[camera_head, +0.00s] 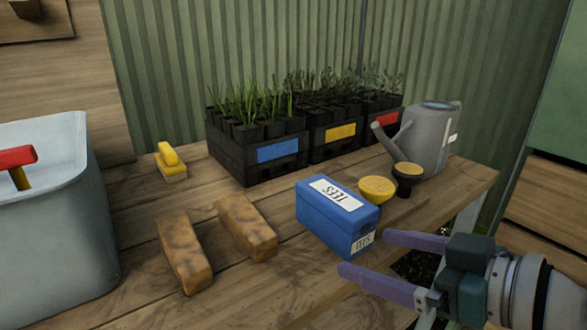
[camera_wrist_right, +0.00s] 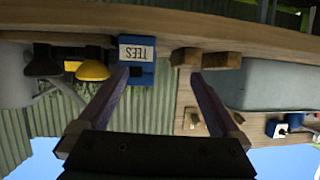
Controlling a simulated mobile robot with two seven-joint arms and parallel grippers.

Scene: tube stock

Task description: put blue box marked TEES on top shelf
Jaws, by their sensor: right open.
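The blue box marked TEES (camera_head: 320,212) sits on the wooden bench near its front right part, with white labels on its lid and end. It also shows in the right wrist view (camera_wrist_right: 147,72), where the picture is upside down. My right gripper (camera_head: 368,253) is open and empty, its two purple fingers pointing left toward the labelled end of the box. I cannot make out the top shelf. My left gripper is not in view.
Two brown blocks (camera_head: 185,254) lie left of the box. Yellow-faced watering roses (camera_head: 377,188), a grey watering can (camera_head: 432,140) and black crates of seedlings (camera_head: 228,158) stand behind. A yellow-handled brush (camera_head: 171,162) and a grey tub (camera_head: 60,220) are left.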

